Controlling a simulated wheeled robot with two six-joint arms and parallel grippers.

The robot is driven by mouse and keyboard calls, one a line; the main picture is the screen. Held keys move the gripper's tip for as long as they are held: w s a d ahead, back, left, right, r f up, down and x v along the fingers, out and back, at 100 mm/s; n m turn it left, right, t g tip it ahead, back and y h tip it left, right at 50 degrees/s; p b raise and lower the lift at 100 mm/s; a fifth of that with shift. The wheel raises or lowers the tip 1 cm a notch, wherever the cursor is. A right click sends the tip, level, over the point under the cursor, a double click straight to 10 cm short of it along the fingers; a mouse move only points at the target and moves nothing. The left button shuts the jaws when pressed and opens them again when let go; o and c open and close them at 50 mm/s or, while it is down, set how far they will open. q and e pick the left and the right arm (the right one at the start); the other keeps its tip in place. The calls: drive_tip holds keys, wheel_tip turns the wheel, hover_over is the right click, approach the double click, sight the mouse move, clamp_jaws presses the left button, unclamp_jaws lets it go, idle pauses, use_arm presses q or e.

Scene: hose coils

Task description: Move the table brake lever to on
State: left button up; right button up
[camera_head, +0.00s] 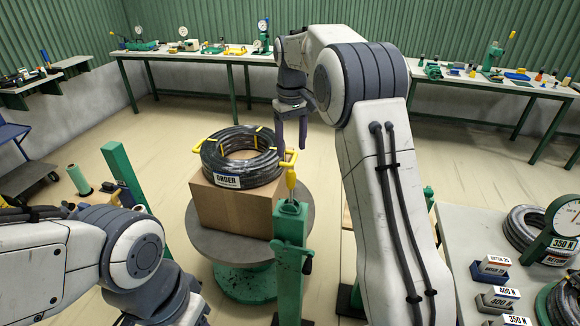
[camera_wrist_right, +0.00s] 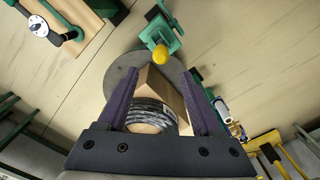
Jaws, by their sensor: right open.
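The brake lever, a yellow handle (camera_head: 291,178), stands about upright on top of a green post (camera_head: 289,245) in front of the round grey table (camera_head: 215,240). In the right wrist view its yellow knob (camera_wrist_right: 160,54) shows end-on, just beyond and between the finger tips. My right gripper (camera_head: 291,145) is open and empty, fingers pointing down above the lever. It also shows in the right wrist view (camera_wrist_right: 162,78). I see no contact with the lever. No on or off marking is readable. My left arm shows at the lower left, but its gripper is not visible.
A black hose coil (camera_head: 240,155) labelled ORDER, with yellow ties, lies on a cardboard box (camera_head: 235,207) on the round table. Another green post (camera_head: 122,175) stands at left. A side table (camera_head: 455,235) at right holds coils, a gauge and labelled weights.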

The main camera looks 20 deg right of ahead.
sight(291, 171)
wheel_tip(291, 171, down, 10)
drive_tip(key=shift+a+r+p, duration=0.1)
drive_tip(key=shift+p, duration=1.1)
clamp_jaws()
idle(0.5)
